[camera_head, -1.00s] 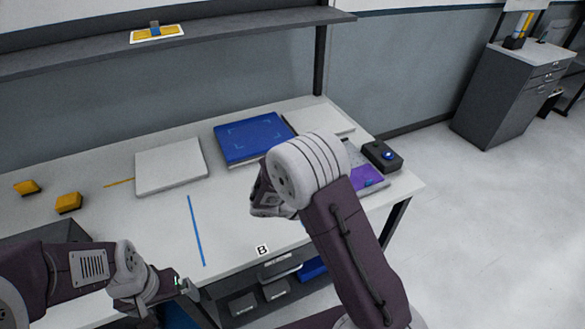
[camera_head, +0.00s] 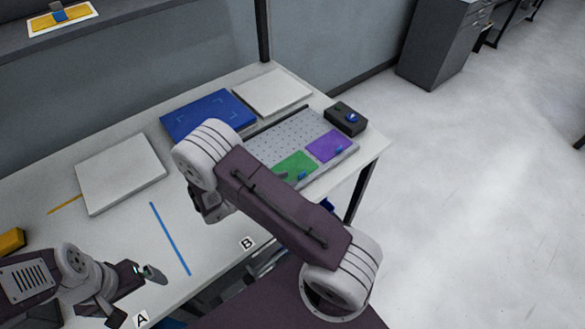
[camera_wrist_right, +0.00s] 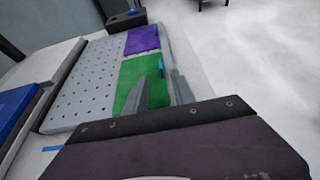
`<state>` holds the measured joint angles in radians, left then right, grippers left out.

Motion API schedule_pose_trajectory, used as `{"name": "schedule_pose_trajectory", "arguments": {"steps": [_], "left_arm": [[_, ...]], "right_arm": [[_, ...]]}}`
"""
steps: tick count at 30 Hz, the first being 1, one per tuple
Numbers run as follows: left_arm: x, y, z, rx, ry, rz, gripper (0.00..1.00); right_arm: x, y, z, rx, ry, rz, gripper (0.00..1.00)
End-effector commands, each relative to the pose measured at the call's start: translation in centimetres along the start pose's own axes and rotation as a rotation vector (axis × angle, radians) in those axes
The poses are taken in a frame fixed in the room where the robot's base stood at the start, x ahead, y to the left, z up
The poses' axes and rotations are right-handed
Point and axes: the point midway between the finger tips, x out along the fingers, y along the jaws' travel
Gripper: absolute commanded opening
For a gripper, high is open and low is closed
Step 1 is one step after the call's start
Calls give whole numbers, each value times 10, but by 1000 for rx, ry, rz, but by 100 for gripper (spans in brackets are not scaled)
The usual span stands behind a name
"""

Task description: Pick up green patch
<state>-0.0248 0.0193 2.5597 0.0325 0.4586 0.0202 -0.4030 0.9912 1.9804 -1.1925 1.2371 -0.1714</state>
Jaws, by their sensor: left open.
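The green patch (camera_head: 298,163) lies flat on the perforated grey board (camera_head: 285,130), partly hidden behind my right arm in the head view. A small blue tab sits at its edge. The patch also shows in the right wrist view (camera_wrist_right: 129,74), in front of my right gripper (camera_wrist_right: 163,72). Its two fingers are apart, with the blue tab seen between or just beyond their tips; I cannot tell whether they touch it. My left gripper (camera_head: 136,296) is open and empty near the front left of the table, far from the patch.
A purple patch (camera_head: 328,146) with its own blue tab lies beside the green one. A black box with a blue button (camera_head: 346,118) stands at the table's right end. A blue panel (camera_head: 205,112) and white panels (camera_head: 120,172) lie behind and left. The table's front middle is mostly clear.

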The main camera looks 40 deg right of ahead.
Motion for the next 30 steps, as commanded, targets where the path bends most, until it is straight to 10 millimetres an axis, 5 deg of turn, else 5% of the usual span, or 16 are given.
{"name": "schedule_pose_trajectory", "arguments": {"steps": [4,12,20,24,30], "left_arm": [[-2,0,0,0,0,0,100],[-10,0,-1,0,0,0,100],[-9,0,-1,0,0,0,100],[-9,0,-1,0,0,0,100],[-9,0,-1,0,0,0,100]], "right_arm": [[6,0,2,0,0,-2,31],[50,0,9,-1,1,-3,31],[53,1,8,1,1,0,31],[53,1,8,1,1,0,0],[53,1,8,1,1,0,0]]}}
